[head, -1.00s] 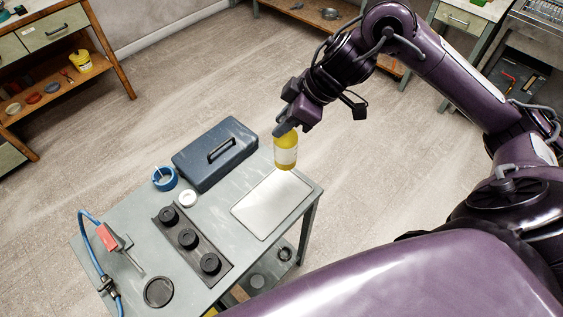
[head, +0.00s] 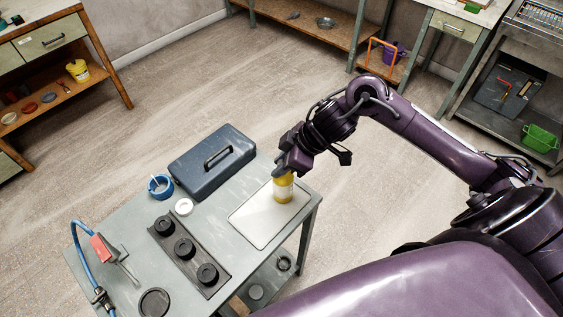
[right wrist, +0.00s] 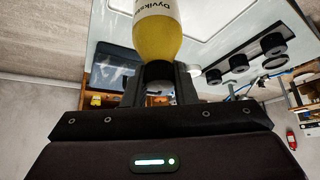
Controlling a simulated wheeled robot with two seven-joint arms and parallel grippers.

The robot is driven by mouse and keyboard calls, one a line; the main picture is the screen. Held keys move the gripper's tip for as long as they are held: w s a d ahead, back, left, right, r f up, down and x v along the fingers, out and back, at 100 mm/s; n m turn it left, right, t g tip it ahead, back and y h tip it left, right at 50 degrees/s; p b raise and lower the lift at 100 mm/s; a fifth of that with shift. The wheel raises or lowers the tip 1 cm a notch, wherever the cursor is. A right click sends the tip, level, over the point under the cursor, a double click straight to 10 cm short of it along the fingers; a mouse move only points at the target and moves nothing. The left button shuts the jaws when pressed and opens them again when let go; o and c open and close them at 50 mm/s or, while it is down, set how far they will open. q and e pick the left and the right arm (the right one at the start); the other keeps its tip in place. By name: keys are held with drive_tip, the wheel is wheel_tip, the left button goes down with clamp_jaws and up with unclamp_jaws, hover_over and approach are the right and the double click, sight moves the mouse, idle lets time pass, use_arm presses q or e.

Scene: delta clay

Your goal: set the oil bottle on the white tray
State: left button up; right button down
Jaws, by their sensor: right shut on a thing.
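The oil bottle (head: 283,190) is yellow with a white label and stands upright at the white tray (head: 262,229). It covers the tray's back right part in the head view; I cannot tell whether its base touches the tray. My right gripper (head: 284,171) is shut on the bottle's dark top from above. In the right wrist view the bottle (right wrist: 157,35) sits with its dark cap between the fingers (right wrist: 160,85). The tray is a flat, pale rectangle on the grey table. My left gripper is not in view.
A dark blue toolbox (head: 212,160) stands behind the tray on the left. A blue tape ring (head: 160,187), a white ring (head: 183,206), and a dark rack (head: 190,256) with three black knobs lie left of it. A blue hose (head: 76,250) is at far left.

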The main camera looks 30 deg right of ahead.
drive_tip(key=shift+f, duration=0.15)
drive_tip(key=c, duration=1.2)
unclamp_jaws()
drive_tip(key=b+v, duration=0.1)
drive_tip(key=v, duration=1.1)
